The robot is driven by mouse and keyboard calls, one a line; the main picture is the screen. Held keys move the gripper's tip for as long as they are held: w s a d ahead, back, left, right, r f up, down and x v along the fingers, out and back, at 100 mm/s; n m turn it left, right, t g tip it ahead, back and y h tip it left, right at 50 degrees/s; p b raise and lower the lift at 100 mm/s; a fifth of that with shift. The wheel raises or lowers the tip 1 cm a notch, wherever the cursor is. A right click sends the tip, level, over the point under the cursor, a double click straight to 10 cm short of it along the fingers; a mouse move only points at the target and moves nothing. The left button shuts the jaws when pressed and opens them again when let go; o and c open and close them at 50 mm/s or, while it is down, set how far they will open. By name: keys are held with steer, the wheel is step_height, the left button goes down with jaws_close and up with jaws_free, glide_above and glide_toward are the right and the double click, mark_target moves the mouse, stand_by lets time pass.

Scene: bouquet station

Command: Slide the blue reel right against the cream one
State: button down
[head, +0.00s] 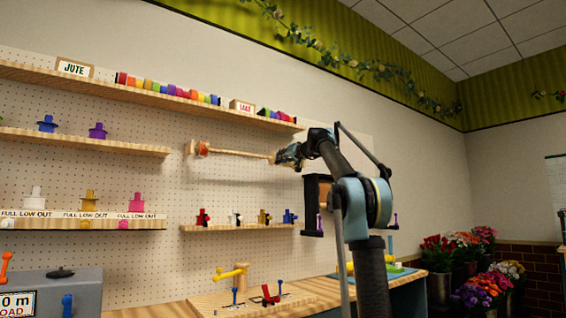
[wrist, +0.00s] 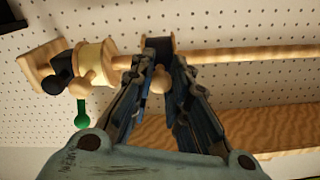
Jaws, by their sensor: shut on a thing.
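In the wrist view, a cream reel (wrist: 95,60) sits on a horizontal wooden rod (wrist: 250,54) near its left end plate (wrist: 40,66). Round wooden and dark knobs show beside the reel. A dark blue reel (wrist: 159,44) is on the rod to the right of it, with a short stretch of bare rod between them. My gripper (wrist: 164,62) is shut on the blue reel, a round wooden knob showing between its fingers. The fingers hide much of the blue reel. In the head view, my gripper (head: 284,156) is at the rod's right part; the reel there is hidden.
A green knob (wrist: 82,115) hangs below the cream reel. In the head view, a long shelf of coloured spools (head: 160,89) is above, and a small shelf with coloured fittings (head: 238,227) is below.

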steer(key=c, duration=1.5)
jaws_free()
steer(key=shift+s+d, duration=0.1)
steer(key=v, duration=1.1)
steer(key=shift+s+d, duration=0.25)
steer(key=shift+s, duration=0.05)
